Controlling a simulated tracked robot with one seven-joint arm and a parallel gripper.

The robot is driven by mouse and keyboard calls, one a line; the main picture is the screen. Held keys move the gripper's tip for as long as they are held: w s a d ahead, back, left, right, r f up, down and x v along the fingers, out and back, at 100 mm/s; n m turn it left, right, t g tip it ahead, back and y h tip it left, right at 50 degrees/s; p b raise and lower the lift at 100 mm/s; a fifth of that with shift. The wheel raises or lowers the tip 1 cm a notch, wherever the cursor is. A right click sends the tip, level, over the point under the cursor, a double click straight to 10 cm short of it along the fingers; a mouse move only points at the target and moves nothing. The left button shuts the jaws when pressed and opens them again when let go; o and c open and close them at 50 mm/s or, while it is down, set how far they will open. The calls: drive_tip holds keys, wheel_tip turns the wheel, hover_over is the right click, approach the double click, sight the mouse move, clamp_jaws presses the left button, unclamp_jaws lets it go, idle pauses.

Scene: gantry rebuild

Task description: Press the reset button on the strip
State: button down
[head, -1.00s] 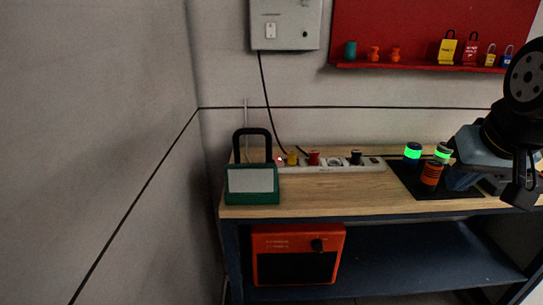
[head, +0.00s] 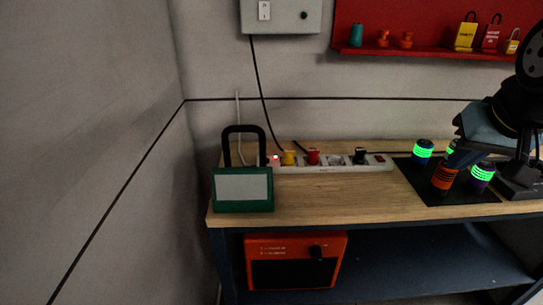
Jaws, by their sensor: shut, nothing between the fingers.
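A white power strip (head: 345,168) lies along the back of the wooden bench. A small plug with a red light, a yellow plug (head: 289,158), a red plug (head: 313,156) and a black plug (head: 359,155) stand in it, with an empty socket between the last two. At its right end is a small dark reddish part (head: 380,159); whether this is the reset button is too small to tell.
A green case with a black handle (head: 244,190) stands at the strip's left end. The bench top (head: 330,190) before the strip is clear. An orange box (head: 295,240) sits below.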

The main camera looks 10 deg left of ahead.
drive_tip(key=w+a+m+y, duration=0.3)
drive_tip(key=w+a+y, duration=0.1)
drive_tip(key=w+a, duration=0.55)
drive_tip(key=m+y, duration=0.3)
drive_tip(key=m, duration=1)
hover_over(268, 161)
wheel_tip(268, 161, down, 10)
drive_tip(key=r, duration=0.1)
drive_tip(key=shift+f, duration=0.25)
drive_tip(key=shift+f, duration=0.1)
drive_tip(key=shift+f, duration=4.25)
